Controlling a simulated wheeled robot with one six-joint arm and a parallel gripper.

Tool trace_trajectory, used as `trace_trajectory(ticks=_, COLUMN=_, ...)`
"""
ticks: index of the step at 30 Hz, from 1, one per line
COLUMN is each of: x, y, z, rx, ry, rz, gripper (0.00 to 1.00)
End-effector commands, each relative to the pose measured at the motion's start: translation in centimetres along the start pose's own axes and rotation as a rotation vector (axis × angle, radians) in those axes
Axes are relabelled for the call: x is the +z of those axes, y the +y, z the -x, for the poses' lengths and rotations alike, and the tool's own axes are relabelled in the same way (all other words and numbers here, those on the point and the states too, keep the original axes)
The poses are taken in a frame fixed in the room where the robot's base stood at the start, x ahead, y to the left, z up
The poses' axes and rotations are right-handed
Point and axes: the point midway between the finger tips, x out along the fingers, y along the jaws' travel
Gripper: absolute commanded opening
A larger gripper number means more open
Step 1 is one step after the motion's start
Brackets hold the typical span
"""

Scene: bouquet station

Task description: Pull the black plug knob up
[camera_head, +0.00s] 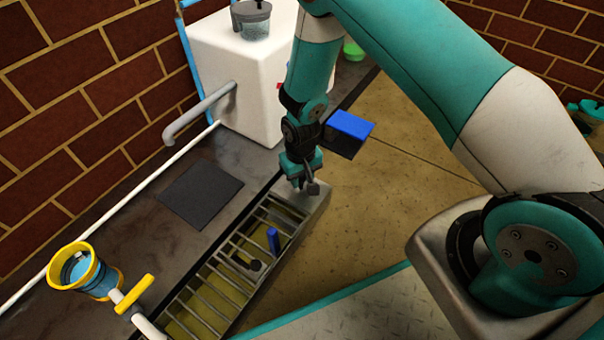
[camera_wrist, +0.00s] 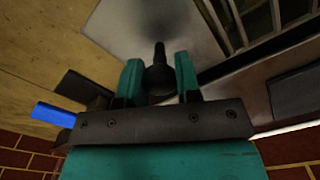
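The black plug knob (camera_wrist: 159,77) shows in the wrist view between the two teal fingers of my gripper (camera_wrist: 159,70). It has a rounded dark body and a narrow stem. The body about fills the gap between the fingers; I cannot tell whether they press on it. The knob is hard to make out from the fingers there.
A blue upright piece (camera_head: 273,240) stands on the trough grate. A black mat (camera_head: 201,194) lies on the dark counter. A white box (camera_head: 240,65) with a grey pipe stands behind. A yellow-rimmed blue cup (camera_head: 78,268) and yellow handle (camera_head: 133,292) are at lower left.

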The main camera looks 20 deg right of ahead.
Motion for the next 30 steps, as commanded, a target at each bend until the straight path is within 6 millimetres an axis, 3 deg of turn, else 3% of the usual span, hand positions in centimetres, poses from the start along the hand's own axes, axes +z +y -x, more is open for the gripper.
trace_trajectory(ticks=30, x=0.0, y=0.0, z=2.4, rx=0.0, ry=0.0, rz=0.0, gripper=0.18)
